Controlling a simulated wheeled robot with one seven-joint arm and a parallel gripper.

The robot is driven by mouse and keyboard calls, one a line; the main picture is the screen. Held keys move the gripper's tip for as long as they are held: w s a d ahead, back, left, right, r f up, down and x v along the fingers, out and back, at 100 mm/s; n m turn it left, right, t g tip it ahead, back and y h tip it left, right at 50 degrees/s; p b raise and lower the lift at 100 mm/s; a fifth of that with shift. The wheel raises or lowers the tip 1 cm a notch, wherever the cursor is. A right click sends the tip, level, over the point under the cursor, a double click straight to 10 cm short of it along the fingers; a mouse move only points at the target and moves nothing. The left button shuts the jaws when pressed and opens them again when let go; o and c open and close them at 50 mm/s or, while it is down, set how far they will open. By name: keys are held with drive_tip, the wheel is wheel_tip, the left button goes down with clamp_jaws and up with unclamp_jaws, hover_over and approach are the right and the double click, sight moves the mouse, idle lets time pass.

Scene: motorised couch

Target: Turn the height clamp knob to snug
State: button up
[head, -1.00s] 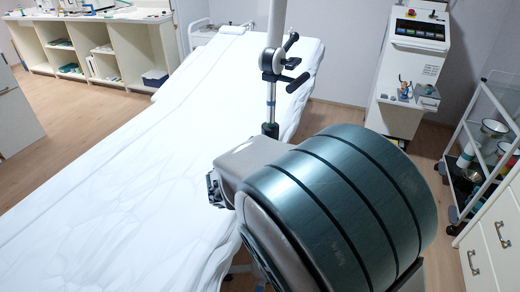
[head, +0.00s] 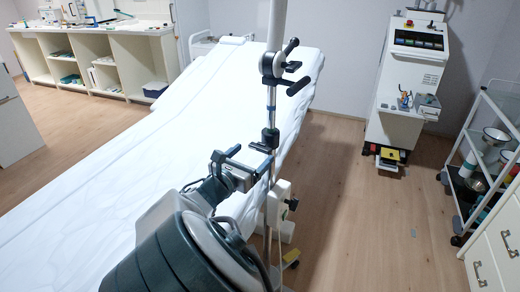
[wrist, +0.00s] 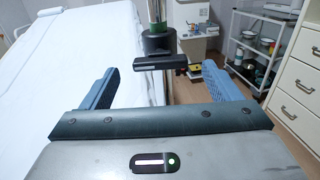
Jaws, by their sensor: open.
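A vertical pole (head: 271,103) stands beside the couch. On it is a dark clamp collar (head: 270,137) with a short black bar-shaped knob (head: 260,147), which looks like the height clamp knob. In the wrist view the knob (wrist: 161,62) lies level, just under the collar (wrist: 158,42). My gripper (head: 246,163) is open, close to the pole and slightly below the knob. In the wrist view my gripper (wrist: 154,74) has its blue fingers wide apart, with the knob in line with the gap between them. No contact shows.
The white-covered couch (head: 115,170) lies left of the pole. Higher up are a round joint and black handles (head: 298,86). A white box (head: 279,205) with a small black knob sits lower on the pole. A device cabinet (head: 409,95) and trolley (head: 490,160) stand right, with open floor between.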

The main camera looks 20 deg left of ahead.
sight(258, 150)
drive_tip(key=x, duration=0.5)
drive_tip(key=c, duration=1)
